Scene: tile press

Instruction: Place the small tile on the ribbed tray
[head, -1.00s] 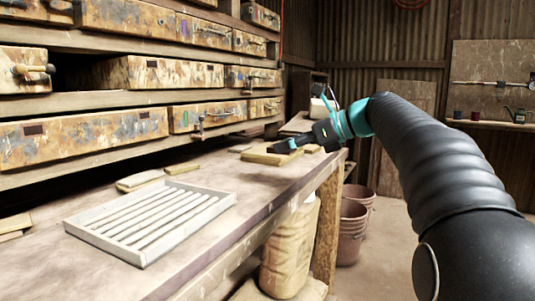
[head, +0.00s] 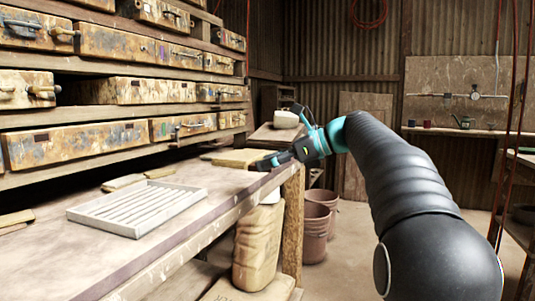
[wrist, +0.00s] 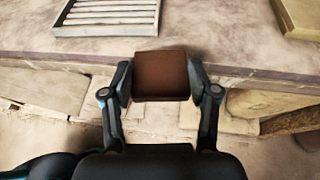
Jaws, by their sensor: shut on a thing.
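The small tile is brown and square (wrist: 160,74); it sits between the two fingers of my gripper (wrist: 160,86) in the wrist view. My gripper is shut on it. In the head view my gripper (head: 264,163) is by the front edge of the bench, and the tile cannot be made out there. The ribbed tray (head: 72,214) is pale grey with slanted ribs and lies on the bench, left of my gripper and apart from it. It also shows at the top left of the wrist view (wrist: 58,31), with no tile seen on it.
The bench (head: 95,262) has clear top between tray and gripper. Flat boards (head: 237,158) lie left of my gripper, and others (head: 122,182) lie behind the tray. Shelves with worn drawers (head: 85,146) overhang the back. Buckets (head: 316,232) and a sack (head: 257,246) stand below.

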